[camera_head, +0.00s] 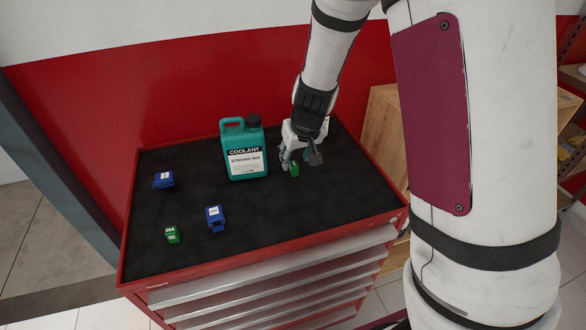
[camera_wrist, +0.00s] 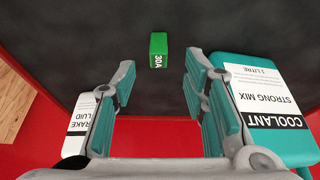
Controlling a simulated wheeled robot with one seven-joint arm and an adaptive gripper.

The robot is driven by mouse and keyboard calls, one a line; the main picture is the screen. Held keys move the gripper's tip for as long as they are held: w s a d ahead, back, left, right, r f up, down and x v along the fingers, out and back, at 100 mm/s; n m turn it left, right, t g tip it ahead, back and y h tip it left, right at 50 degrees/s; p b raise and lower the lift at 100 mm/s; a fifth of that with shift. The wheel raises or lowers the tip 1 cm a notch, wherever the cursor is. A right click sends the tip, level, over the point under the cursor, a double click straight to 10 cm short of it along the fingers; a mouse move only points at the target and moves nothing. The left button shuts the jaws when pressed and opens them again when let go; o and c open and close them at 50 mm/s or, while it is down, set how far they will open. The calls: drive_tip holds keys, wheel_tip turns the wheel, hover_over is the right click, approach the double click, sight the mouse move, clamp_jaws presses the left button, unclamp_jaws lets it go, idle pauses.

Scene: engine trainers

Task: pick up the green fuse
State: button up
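A small green fuse (camera_head: 294,169) stands on the black top of the red cabinet, right by my gripper (camera_head: 299,158). In the wrist view the green fuse (camera_wrist: 158,46), marked 30A, lies ahead of my gripper (camera_wrist: 160,80), roughly centred between its fingers. The fingers are spread wide with nothing between them, so the gripper is open and empty. No contact with the fuse shows. A second green fuse (camera_head: 172,234) stands near the front left of the cabinet top.
A teal coolant jug (camera_head: 246,165) stands left of my gripper; in the wrist view it (camera_wrist: 262,95) is close to the right finger. A white brake fluid bottle (camera_wrist: 83,127) is beside the left finger. Two blue fuses (camera_head: 164,180) (camera_head: 215,218) stand farther left. The front right top is clear.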

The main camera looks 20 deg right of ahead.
sight(294, 163)
drive_tip(key=shift+x, duration=2.6)
drive_tip(key=shift+w+d, duration=0.1)
clamp_jaws()
